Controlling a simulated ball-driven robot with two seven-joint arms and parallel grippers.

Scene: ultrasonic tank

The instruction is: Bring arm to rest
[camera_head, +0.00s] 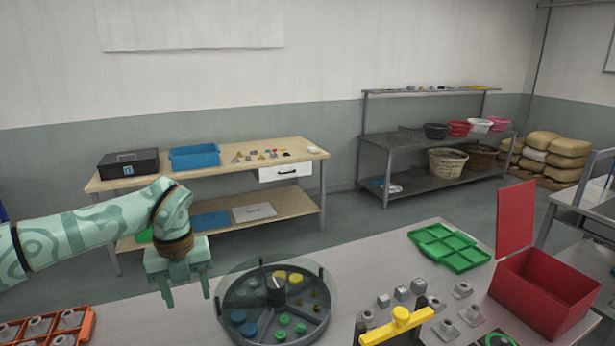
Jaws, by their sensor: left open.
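My left arm (90,228) comes in from the left, patterned in pale green. Its gripper (187,296) points down above the near table, just left of the round tank, and is open with nothing between its fingers. The round tank (222,318) has a clear lid and holds yellow, green and blue round parts in its compartments. My right gripper does not show.
A red box (545,293) with its lid raised stands at the right of the near table. A green tray (448,247), small grey parts, a yellow-handled holder (398,326) and an orange rack (85,328) also occupy it. A wooden bench (230,172) stands behind.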

